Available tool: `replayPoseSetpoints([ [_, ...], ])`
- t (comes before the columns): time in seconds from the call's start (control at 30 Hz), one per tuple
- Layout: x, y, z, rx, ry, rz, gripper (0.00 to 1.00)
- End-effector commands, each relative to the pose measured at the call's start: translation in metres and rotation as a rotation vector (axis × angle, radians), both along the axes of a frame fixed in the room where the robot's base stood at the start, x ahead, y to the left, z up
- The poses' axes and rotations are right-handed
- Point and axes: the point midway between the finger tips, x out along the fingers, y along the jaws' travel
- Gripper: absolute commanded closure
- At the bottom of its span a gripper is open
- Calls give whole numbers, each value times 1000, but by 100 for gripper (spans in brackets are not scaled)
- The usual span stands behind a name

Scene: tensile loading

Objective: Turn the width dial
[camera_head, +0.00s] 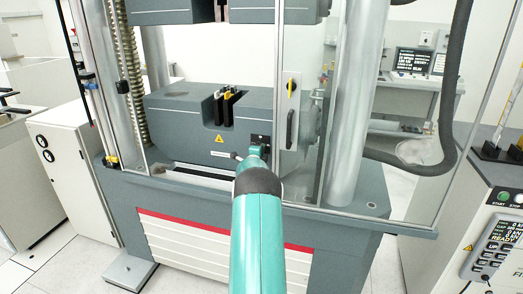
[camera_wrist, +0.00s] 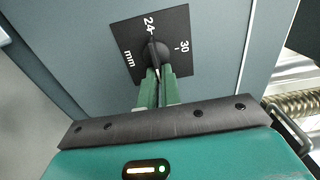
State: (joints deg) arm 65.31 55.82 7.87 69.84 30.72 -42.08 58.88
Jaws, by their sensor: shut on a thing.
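The width dial (camera_wrist: 156,53) is a dark round knob on a black plate (camera_wrist: 178,22) marked 24, 30 and mm in the wrist view. Its pointer is toward the 24 side. My gripper (camera_wrist: 157,76) has its green fingers shut on the lower part of the knob, hiding that part. In the head view my teal arm reaches forward to the dark dial plate (camera_head: 260,140) on the front of the grey lower grip block (camera_head: 190,145). The fingers and knob are too small there to make out.
A clear door with a black handle (camera_head: 291,130) stands right beside my arm. A thick steel column (camera_head: 357,110) and a dark hose (camera_head: 448,110) are farther right. A control panel (camera_head: 494,250) is at the lower right. A white cabinet (camera_head: 65,165) stands left.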

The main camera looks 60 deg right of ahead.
Motion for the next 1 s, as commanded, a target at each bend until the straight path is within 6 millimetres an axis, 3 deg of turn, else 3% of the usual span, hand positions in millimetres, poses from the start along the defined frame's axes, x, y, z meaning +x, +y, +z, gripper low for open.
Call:
replayPoseSetpoints([
  [0.5, 0, 0, -1, 6, -22, 0, 100],
  [0.63, 0, 0, -1, 5, -23, 0, 73],
  [1.0, 0, 4, 0, 4, -22, 0, 73],
])
